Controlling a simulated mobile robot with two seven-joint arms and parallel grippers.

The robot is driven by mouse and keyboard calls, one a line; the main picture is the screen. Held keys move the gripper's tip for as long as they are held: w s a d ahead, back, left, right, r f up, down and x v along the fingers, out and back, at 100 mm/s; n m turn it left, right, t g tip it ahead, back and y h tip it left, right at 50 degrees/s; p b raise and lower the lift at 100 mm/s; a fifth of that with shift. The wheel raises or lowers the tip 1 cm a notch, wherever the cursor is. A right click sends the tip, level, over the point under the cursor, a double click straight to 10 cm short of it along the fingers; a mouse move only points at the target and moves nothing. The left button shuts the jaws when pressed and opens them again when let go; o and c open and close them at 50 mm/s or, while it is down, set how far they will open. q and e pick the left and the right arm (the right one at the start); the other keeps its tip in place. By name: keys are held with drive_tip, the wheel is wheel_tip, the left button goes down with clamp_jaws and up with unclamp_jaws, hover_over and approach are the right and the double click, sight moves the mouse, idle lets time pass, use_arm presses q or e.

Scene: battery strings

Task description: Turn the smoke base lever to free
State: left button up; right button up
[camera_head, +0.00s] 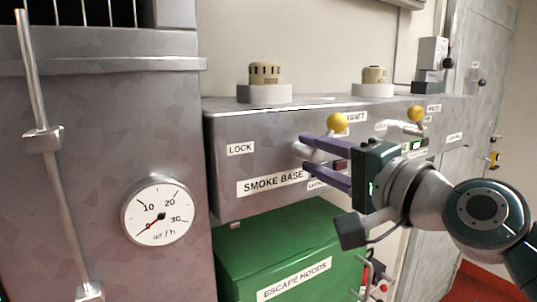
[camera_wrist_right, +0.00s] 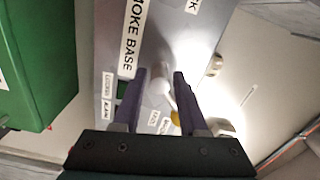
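The smoke base lever has a yellow ball knob (camera_head: 338,123) and a pale hub (camera_head: 313,154) on the front of a grey box, above the label SMOKE BASE (camera_head: 272,184). The knob points up and right, away from the LOCK label (camera_head: 240,149). My right gripper (camera_head: 305,154) is open, its purple fingers above and below the hub. In the right wrist view the hub (camera_wrist_right: 159,80) shows between the fingertips and the yellow knob (camera_wrist_right: 176,118) beside one finger. I cannot tell whether the fingers touch it. My left gripper is not in view.
A second yellow-knobbed lever (camera_head: 415,114) is farther right on the same grey box (camera_head: 222,187). Two round detectors (camera_head: 265,76) stand on top. A green ESCAPE HOODS case (camera_head: 245,250) lies below, and a dial gauge (camera_head: 158,211) is at left.

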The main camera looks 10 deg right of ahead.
drive_tip(key=shift+o, duration=1.1)
drive_tip(key=b+v, duration=0.2)
drive_tip(key=v, duration=0.8)
